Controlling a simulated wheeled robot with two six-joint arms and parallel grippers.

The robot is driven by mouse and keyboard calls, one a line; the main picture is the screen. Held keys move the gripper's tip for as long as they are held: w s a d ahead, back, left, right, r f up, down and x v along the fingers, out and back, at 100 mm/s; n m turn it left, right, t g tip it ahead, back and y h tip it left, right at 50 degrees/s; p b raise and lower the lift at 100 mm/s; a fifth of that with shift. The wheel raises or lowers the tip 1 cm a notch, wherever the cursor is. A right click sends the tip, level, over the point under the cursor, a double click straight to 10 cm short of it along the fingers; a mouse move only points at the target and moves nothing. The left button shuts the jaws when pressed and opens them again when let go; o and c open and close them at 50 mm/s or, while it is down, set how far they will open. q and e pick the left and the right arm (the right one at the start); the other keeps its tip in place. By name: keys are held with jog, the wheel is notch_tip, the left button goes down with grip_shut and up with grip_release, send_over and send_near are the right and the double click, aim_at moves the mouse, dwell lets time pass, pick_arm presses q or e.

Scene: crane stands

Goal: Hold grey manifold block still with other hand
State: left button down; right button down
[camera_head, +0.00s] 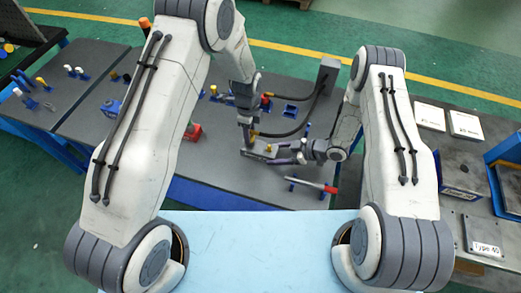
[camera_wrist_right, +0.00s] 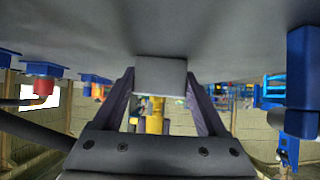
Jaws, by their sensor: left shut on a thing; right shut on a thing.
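The grey manifold block (camera_head: 256,154) sits on the dark tabletop in the middle of the head view. My right gripper (camera_head: 270,156) reaches in from the right and is shut on the block. In the right wrist view the block (camera_wrist_right: 161,73) is between the two fingers of the right gripper (camera_wrist_right: 162,84), against the table surface. A yellow part (camera_wrist_right: 155,116) shows at the block in this view. My left gripper (camera_head: 248,128) points down just above the block, shut on the yellow part; its fingertips are small and partly hidden in the head view.
A red-tipped tool (camera_head: 316,185) lies on blue holders right of the block. A dark post with cables (camera_head: 326,75) stands behind. Red (camera_head: 193,131) and blue fittings are to the left. Bare tabletop (camera_head: 235,178) lies in front of the block.

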pick_arm(q)
jog(key=shift+r, duration=0.15)
jog(key=shift+r, duration=2.35)
pick_arm(e)
grip_release()
jog(key=shift+d+r, duration=0.1)
jog(key=v, duration=1.1)
jog(key=shift+s+d+r, duration=0.1)
jog(key=shift+d+r, duration=0.1)
jog(key=shift+d, duration=0.05)
pick_arm(q)
jog(key=shift+r+p, duration=1.55)
jog(key=shift+r, duration=0.5)
pick_arm(e)
notch_tip(320, 180, up, 3)
